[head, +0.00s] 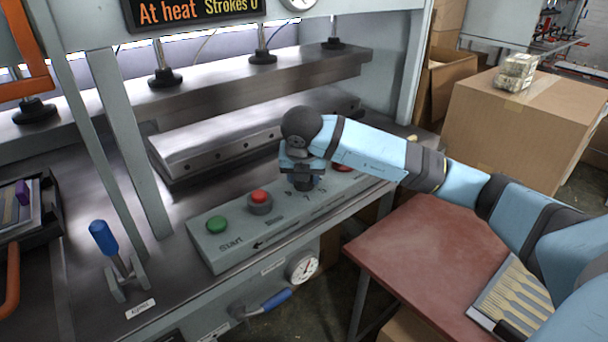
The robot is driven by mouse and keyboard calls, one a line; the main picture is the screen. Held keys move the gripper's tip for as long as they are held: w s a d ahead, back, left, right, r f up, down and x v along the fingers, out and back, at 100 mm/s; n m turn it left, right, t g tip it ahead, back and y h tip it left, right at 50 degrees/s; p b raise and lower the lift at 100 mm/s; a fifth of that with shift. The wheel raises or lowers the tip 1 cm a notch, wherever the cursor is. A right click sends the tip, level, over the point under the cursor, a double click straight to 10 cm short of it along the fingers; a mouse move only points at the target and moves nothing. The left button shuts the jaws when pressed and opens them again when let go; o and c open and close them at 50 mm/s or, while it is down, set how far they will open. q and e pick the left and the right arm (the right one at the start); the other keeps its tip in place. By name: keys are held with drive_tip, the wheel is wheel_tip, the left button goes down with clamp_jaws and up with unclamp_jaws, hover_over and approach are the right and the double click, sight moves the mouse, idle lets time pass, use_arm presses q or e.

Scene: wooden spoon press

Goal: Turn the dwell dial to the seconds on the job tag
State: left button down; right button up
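My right gripper (302,180) points down over the control box (225,250), among printed numbers on its top. The dwell dial is hidden under this gripper, and I cannot tell whether the fingers touch or hold it. Several numbers show just in front of the gripper, too small to read surely. On the box, a green Start button (217,224) sits at the left and a red button (260,197) nearer the gripper. Another red part (341,167) shows partly behind my arm. I cannot make out a job tag. My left gripper is not in view.
The press display (192,10) reads "At heat" and "Strokes 0". A blue-handled lever (104,238) stands at left. A gauge (302,266) and another blue handle (270,302) are below the box. A red table (415,255) holds a tray of wooden blanks (512,298). Cardboard boxes (520,125) stand behind.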

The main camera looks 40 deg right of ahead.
drive_tip(key=shift+m, duration=0.4)
drive_tip(key=o, duration=0.9)
drive_tip(key=shift+r, duration=0.1)
use_arm(q)
drive_tip(key=p, duration=0.3)
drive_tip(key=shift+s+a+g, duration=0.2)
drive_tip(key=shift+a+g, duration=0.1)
use_arm(e)
drive_tip(key=v, duration=1.3)
drive_tip(key=shift+a+r, duration=0.2)
drive_tip(key=shift+r, duration=0.1)
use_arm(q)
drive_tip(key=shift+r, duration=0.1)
